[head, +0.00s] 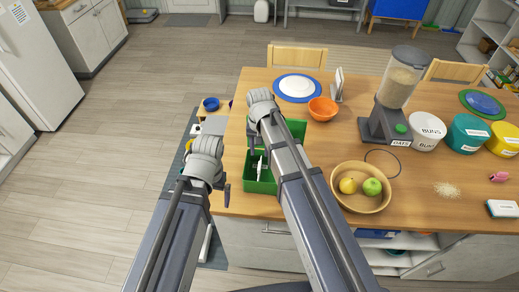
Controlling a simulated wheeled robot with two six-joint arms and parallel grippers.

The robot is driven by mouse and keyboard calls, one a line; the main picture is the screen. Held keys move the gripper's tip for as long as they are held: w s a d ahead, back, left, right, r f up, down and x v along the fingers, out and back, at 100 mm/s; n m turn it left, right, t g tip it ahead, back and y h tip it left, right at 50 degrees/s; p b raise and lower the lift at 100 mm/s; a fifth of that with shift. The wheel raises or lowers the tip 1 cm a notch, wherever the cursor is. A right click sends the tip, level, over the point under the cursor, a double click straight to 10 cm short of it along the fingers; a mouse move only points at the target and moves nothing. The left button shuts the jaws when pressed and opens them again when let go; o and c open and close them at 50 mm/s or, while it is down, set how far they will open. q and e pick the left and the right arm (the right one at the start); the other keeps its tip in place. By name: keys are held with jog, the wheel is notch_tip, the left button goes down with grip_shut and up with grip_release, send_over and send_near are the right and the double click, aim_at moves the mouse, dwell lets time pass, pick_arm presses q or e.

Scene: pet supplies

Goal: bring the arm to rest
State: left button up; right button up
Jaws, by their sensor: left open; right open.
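My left arm reaches up from the bottom of the head view, and its gripper (205,182) is open in front of the table's left edge. My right arm reaches over the table, and its gripper (252,128) is open above the left side of a green crate (262,186). The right gripper's fingers are mostly hidden behind its own wrist. I see nothing held in either gripper. The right arm covers part of the crate, which has a white item inside.
The wooden table (330,146) carries a bowl of fruit (361,206), an orange bowl (322,109), a blue-rimmed plate (297,87), a food dispenser (390,105) and several tubs at the right. A small blue bowl (211,104) is beyond my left gripper. The left floor is clear.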

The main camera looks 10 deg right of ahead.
pick_arm(q)
jog(key=shift+f, duration=0.1)
dwell(0.3)
notch_tip(320, 180, down, 7)
jog(key=b, duration=0.7)
jog(key=shift+f, duration=0.15)
pick_arm(e)
jog(key=s+a+f+n, duration=0.2)
jog(key=s+f+n, duration=0.1)
jog(key=s, duration=0.5)
jog(key=s+a+f+n+h, duration=0.1)
jog(key=s+a+f+n, duration=0.2)
jog(key=s, duration=0.5)
jog(key=shift+a+f+n, duration=0.15)
jog(key=shift+f+n, duration=0.45)
jog(key=shift+f, duration=0.05)
